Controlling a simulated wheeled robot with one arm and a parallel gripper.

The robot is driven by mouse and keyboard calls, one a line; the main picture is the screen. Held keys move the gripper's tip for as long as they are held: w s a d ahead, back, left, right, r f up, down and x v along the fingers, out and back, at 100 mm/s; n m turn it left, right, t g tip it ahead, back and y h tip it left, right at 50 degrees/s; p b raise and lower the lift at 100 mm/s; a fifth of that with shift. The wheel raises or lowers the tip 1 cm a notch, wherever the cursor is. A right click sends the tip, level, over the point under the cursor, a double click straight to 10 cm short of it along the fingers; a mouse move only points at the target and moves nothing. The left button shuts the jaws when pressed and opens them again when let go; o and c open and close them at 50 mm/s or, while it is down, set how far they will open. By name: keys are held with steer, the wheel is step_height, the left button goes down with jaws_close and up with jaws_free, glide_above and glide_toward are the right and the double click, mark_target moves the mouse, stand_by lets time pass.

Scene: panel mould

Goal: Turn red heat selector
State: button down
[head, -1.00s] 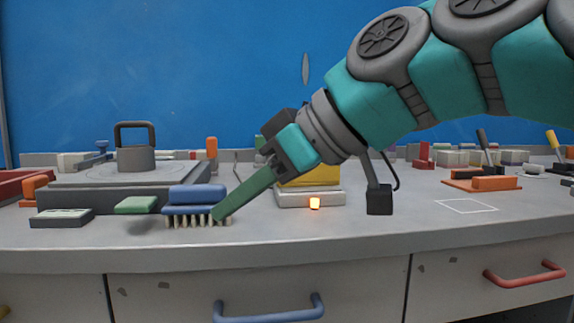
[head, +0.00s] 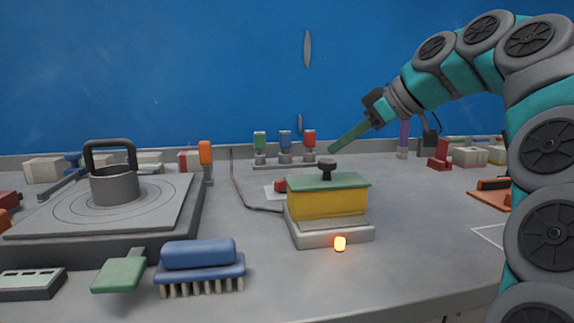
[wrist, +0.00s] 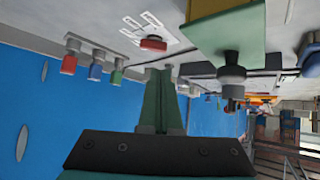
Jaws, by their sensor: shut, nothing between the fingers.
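A small red knob (head: 279,185) sits on a pale plate behind the yellow box, which partly hides it. In the wrist view the red knob (wrist: 153,44) is round and low, with white outlined marks beside it. A separate red-capped lever (head: 309,138) stands at the right end of a back row with a blue and a green one; it also shows in the wrist view (wrist: 69,63). I cannot tell which red piece is the heat selector. My gripper (head: 332,151) is shut and empty, with long green fingers (wrist: 160,75), above the counter and apart from both red pieces.
A yellow box with green lid and dark knob (head: 328,195) stands in front of my gripper, with a lit orange lamp (head: 340,243). A hotplate with a pot (head: 115,185) is left. A blue brush (head: 198,262) lies in front. Counter at right is partly free.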

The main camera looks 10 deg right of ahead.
mark_target(284, 184)
steer(key=shift+m, duration=0.3)
steer(key=f, duration=0.1)
steer(key=w+d+f, duration=0.2)
steer(key=shift+w+d+f, duration=0.2)
steer(key=shift+w+f, duration=0.05)
steer(key=shift+f, duration=0.15)
steer(key=p+x, duration=0.1)
steer(key=x, duration=0.7)
steer(key=shift+f, duration=0.1)
steer(key=shift+w+a+f+p, duration=0.15)
steer(key=shift+w+a+p, duration=0.15)
steer(key=shift+w+a, duration=1.2)
steer(key=shift+a, duration=0.1)
